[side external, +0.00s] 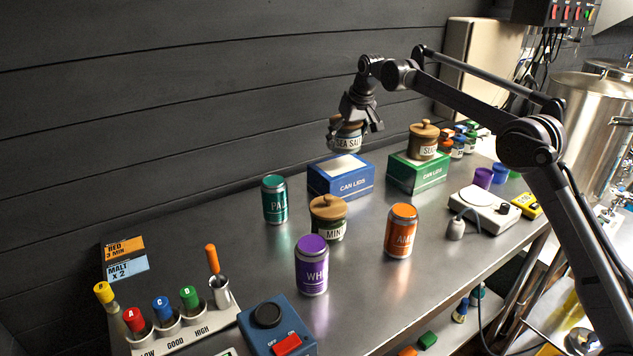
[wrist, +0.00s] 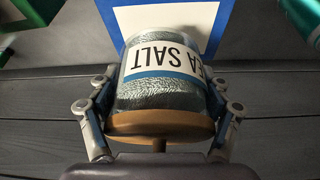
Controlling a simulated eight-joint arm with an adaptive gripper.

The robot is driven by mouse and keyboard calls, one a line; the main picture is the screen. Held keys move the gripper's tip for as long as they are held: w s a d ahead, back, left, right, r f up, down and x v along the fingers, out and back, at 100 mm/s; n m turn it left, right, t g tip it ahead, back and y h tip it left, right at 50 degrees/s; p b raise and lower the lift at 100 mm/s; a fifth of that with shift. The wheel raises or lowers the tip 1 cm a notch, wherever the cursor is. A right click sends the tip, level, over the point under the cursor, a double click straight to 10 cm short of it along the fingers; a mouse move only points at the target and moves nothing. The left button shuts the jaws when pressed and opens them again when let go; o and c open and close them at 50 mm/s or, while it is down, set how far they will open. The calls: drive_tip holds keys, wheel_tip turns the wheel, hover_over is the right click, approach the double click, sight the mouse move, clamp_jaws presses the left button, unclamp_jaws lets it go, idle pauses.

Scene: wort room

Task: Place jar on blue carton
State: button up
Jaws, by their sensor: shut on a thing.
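The sea salt jar (side external: 347,138) has a white label and shows large in the wrist view (wrist: 162,83), with its brown wooden lid nearest the camera. My gripper (side external: 355,120) is shut on the jar, one finger on each side of it, and this grip also shows in the wrist view (wrist: 158,118). The blue carton (side external: 341,179), marked "CAN LIDS", stands on the bench below the jar. Its white and blue top shows behind the jar in the wrist view (wrist: 205,20). I cannot tell whether the jar's base touches the carton.
A green carton (side external: 416,172) bearing another lidded jar (side external: 423,141) stands right of the blue one. In front are a teal can (side external: 274,199), a third jar (side external: 328,217), a purple can (side external: 311,265) and an orange can (side external: 401,231). The dark wall (side external: 190,120) runs close behind.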

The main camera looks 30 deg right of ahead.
sight(342, 165)
drive_tip(key=shift+w+a+f, duration=0.3)
drive_tip(key=shift+a, duration=0.1)
drive_tip(key=shift+f, duration=1.95)
drive_tip(key=shift+f, duration=0.15)
drive_tip(key=o, duration=1.7)
